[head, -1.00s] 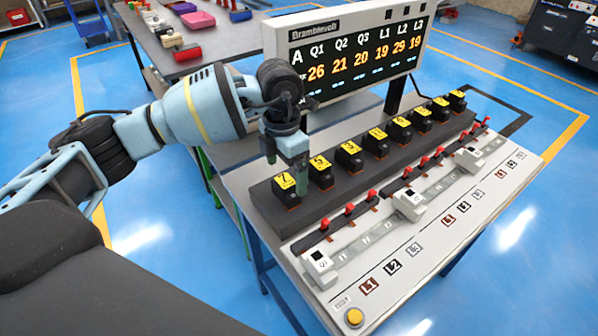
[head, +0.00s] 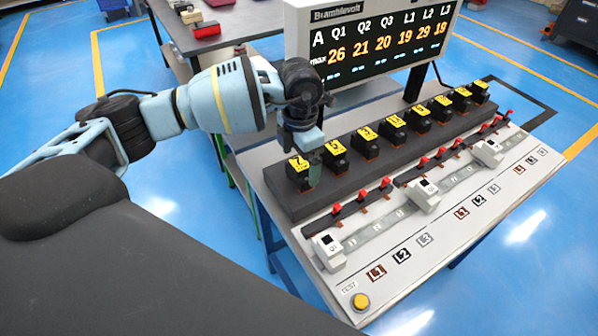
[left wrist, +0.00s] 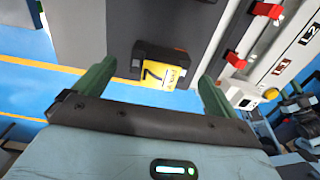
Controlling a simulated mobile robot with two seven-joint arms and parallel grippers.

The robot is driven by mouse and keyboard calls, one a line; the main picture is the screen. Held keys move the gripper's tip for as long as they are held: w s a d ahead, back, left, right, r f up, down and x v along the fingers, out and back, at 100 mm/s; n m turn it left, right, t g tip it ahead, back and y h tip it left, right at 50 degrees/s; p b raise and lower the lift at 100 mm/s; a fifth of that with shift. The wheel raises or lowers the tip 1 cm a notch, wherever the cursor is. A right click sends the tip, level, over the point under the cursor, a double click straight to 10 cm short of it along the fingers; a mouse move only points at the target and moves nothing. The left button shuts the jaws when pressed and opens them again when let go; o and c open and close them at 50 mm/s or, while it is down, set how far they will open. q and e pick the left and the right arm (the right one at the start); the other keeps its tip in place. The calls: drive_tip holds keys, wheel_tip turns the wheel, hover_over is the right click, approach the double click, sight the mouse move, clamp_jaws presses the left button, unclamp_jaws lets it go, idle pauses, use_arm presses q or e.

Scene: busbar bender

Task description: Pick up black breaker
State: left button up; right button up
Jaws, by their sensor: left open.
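A row of black breakers with yellow numbered tops stands on a dark grey rack (head: 280,205). The nearest black breaker (head: 298,175), marked 7, is at the rack's left end, and it also shows in the left wrist view (left wrist: 160,66). My left gripper (head: 308,165) is over this end of the row, partly covering the breaker. In the left wrist view my left gripper (left wrist: 150,82) is open, its two green fingers apart, with the breaker between and a little beyond the tips. Nothing is held. My right gripper is not in view.
A light panel (head: 440,240) with red-handled switches, white blocks and a yellow button (head: 361,301) lies in front of the rack. A display board (head: 370,45) stands behind it. Another table (head: 240,20) is at the back.

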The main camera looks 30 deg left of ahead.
sight(299, 163)
use_arm(q)
drive_tip(key=shift+f, duration=1.5)
drive_tip(key=c, duration=1.1)
drive_tip(key=shift+r, duration=0.1)
